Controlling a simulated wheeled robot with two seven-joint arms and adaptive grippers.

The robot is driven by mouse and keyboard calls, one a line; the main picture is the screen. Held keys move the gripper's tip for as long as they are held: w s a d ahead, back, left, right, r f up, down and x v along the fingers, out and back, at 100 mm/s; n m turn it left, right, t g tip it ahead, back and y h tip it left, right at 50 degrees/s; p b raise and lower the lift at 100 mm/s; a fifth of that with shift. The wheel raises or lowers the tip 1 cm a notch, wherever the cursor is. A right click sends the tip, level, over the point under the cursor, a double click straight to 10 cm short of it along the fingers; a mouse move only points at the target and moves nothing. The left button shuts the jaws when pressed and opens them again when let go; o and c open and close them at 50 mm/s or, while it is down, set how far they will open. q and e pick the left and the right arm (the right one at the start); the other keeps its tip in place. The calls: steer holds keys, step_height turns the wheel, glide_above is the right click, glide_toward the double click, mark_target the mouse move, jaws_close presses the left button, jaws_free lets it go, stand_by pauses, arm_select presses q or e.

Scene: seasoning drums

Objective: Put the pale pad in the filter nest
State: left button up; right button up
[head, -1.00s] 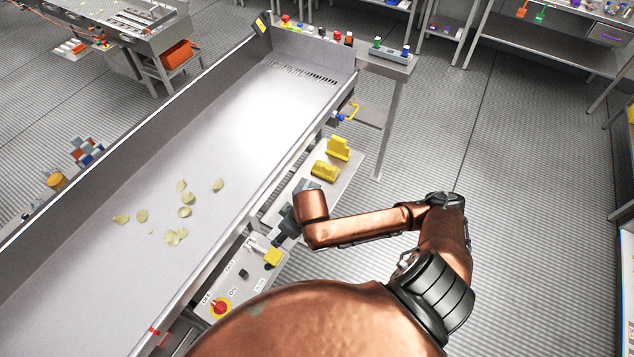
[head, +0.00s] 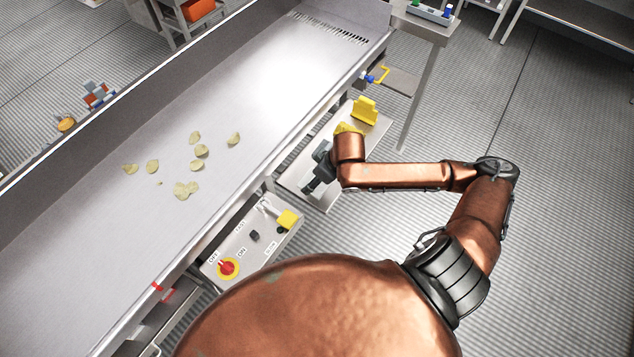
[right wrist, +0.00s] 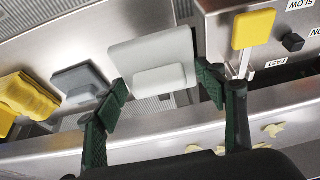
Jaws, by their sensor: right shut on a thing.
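The pale pad (right wrist: 150,50) is a light grey square plate with a raised grip bar, in the upper middle of the right wrist view. My right gripper (right wrist: 160,88) is shut on it, with its dark green fingers at either side of the pad. In the head view my right gripper (head: 316,172) is over the side shelf, and its own wrist partly covers it. The pad cannot be made out there. I cannot tell which part is the filter nest. My left gripper is not in view.
The control box (head: 250,238) has a red knob (head: 228,268) and a yellow-capped lever (head: 287,220). The long steel trough (head: 240,100) holds several pale chips.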

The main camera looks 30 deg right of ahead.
steer(key=shift+w+d+f, duration=0.35)
steer(key=shift+f, duration=0.25)
steer(key=shift+w+d+f, duration=0.3)
steer(key=shift+d+f, duration=0.05)
steer(key=shift+f, duration=0.25)
steer(key=shift+w+d+f+b, duration=0.15)
steer(key=shift+w+d+f, duration=0.05)
steer(key=shift+f, duration=0.15)
steer(key=shift+w+d+f+b, duration=0.15)
steer(key=shift+w+f, duration=0.05)
steer(key=shift+f, duration=0.15)
step_height(320, 180, down, 3)
steer(key=shift+f+b, duration=0.1)
steer(key=shift+b, duration=0.25)
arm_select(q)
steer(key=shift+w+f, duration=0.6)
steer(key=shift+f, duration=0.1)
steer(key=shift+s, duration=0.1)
arm_select(e)
steer(key=o, duration=1)
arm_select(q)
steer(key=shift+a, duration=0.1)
arm_select(e)
steer(key=shift+o, duration=0.2)
